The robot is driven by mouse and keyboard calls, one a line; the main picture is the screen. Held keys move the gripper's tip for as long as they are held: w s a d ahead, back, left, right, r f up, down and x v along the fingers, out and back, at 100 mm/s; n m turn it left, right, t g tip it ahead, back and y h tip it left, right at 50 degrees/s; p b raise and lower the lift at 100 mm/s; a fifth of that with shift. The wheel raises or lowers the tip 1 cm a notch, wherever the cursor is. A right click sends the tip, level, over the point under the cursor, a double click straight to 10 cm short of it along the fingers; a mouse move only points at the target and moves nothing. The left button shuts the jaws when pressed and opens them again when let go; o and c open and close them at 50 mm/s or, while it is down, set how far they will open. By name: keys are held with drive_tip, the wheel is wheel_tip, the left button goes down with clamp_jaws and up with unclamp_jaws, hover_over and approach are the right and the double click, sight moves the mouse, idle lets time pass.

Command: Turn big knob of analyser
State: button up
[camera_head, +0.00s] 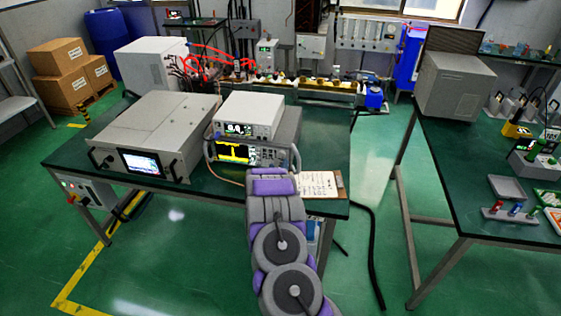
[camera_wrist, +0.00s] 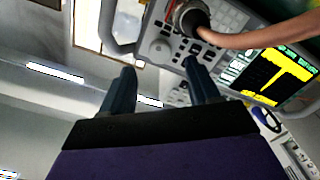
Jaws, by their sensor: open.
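The analyser (camera_head: 237,154) stands on the green table, with a yellow trace on its dark screen and a carry handle around its front. In the wrist view its front panel (camera_wrist: 226,62) appears turned over, with the screen (camera_wrist: 277,76) at the right. A round pale knob (camera_wrist: 160,49) shows on the panel, between the two fingertips in the picture. My gripper (camera_wrist: 159,68) is open, its two dark fingers pointing at the panel. Nothing is seen between them, and I cannot tell whether they touch the panel.
A thick orange-brown cable (camera_wrist: 260,36) runs from a round connector (camera_wrist: 189,17) close to the fingers. A white instrument (camera_head: 250,115) sits on the analyser. A large grey unit (camera_head: 155,135) stands to its left, and a clipboard (camera_head: 320,184) lies to its right.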

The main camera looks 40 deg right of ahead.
sight(281, 156)
drive_tip(key=shift+b+x, duration=0.55)
drive_tip(key=shift+x, duration=2.3)
drive_tip(key=shift+f, duration=0.1)
drive_tip(key=shift+c, duration=0.3)
drive_tip(key=c, duration=1)
drive_tip(key=m, duration=0.4)
drive_tip(key=shift+m, duration=0.3)
drive_tip(key=o, duration=1.1)
drive_tip(key=shift+c, duration=0.2)
drive_tip(key=shift+a, duration=0.1)
